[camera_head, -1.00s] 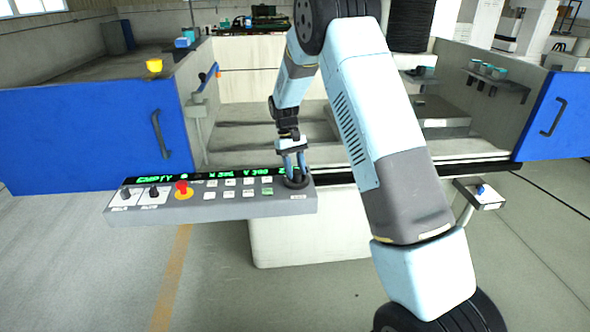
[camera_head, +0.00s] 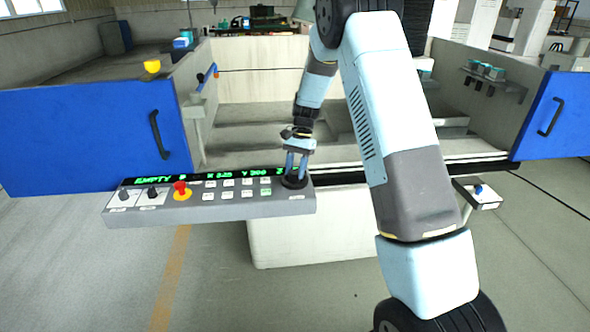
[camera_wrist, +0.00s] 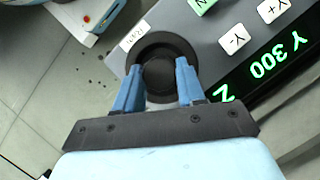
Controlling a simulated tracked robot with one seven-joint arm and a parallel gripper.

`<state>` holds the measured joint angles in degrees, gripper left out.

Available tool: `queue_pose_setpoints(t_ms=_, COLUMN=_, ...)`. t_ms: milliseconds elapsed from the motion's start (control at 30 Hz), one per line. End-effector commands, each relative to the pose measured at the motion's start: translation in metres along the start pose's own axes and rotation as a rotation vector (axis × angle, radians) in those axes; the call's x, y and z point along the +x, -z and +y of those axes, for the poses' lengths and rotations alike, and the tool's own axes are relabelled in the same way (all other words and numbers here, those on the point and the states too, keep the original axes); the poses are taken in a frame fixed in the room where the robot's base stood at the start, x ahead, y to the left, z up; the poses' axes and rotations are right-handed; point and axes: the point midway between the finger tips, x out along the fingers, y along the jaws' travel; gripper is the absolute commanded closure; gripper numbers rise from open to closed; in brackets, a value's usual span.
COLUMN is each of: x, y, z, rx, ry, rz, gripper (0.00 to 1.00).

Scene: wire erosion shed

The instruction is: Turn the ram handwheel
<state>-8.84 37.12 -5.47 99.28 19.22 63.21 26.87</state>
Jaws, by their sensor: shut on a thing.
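The ram handwheel (camera_head: 292,182) is a round black knob at the right end of the grey control panel. In the wrist view the handwheel (camera_wrist: 158,52) shows as a dark ring with a raised round hub. My gripper (camera_head: 294,176) reaches down onto it from above, with its blue fingers on the knob. In the wrist view my gripper (camera_wrist: 158,75) has one blue finger on each side of the hub, shut on it. The fingers hide part of the ring's near side.
The grey panel (camera_head: 230,209) carries a red emergency button (camera_head: 181,189), several white buttons, two black knobs at left and a green display. Blue doors (camera_head: 85,135) flank the open machine tank. A small box with a blue switch (camera_head: 478,192) stands at the right.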

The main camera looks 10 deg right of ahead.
Motion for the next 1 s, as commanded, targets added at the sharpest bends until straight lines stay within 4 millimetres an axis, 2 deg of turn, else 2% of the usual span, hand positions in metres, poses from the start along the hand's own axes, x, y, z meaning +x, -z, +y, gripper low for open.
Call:
queue_pose_setpoints(t_ms=500, x=-0.0014, y=-0.0004, z=0.0013, rx=0.388, ry=0.166, rz=0.003, gripper=0.91)
queue_pose_setpoints(t_ms=1000, x=-0.0007, y=-0.0005, z=0.0018, rx=0.52, ry=0.22, rz=0.003, gripper=0.91)
